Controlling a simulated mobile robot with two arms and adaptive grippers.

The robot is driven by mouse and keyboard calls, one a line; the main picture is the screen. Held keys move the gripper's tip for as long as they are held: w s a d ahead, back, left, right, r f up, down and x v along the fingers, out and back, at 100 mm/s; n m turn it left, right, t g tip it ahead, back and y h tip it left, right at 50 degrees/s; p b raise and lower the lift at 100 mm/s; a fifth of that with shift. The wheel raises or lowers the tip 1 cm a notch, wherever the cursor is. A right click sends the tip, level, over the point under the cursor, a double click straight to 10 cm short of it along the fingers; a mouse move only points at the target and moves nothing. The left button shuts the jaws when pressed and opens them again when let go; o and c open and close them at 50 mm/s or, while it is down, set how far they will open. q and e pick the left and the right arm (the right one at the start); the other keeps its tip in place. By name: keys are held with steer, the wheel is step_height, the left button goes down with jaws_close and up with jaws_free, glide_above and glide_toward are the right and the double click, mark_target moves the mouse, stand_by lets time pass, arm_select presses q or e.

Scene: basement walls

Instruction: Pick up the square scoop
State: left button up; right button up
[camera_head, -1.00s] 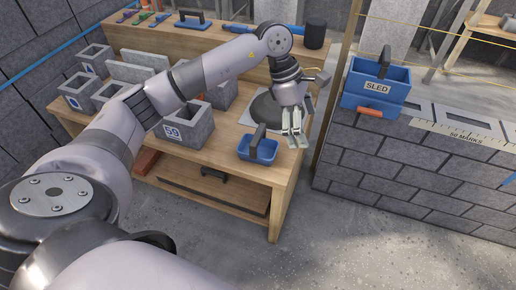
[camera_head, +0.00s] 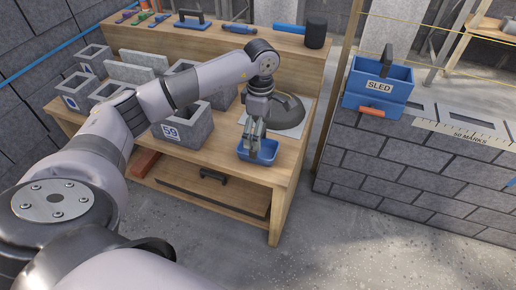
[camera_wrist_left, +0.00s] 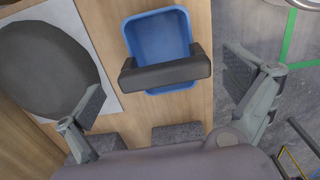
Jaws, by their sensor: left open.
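The square scoop is a blue open tray (camera_head: 265,153) with a dark handle, sitting on the wooden workbench near its front right corner. In the left wrist view its blue tray (camera_wrist_left: 158,38) and dark handle (camera_wrist_left: 165,73) lie between my finger lines. My left gripper (camera_head: 252,142) is over the scoop and hides its handle in the head view. In the left wrist view the left gripper (camera_wrist_left: 168,95) is open, its fingers spread wide on either side of the handle and apart from it. My right gripper is not in view.
A dark rounded mound (camera_head: 286,108) on a white sheet lies behind the scoop. Grey blocks, one marked 59 (camera_head: 187,125), stand to the left on the workbench (camera_head: 222,147). A blue box labelled SLED (camera_head: 378,85) sits on the block wall at right.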

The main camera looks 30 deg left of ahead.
mark_target(269, 147)
arm_select(q)
steer(key=f, duration=0.4)
steer(key=f+b, duration=0.1)
steer(key=shift+s+a+f, duration=0.2)
steer(key=shift+a+f, duration=0.05)
steer(key=shift+f, duration=0.15)
steer(key=shift+c, duration=0.5)
steer(key=shift+r, duration=0.1)
steer(key=c, duration=1.1)
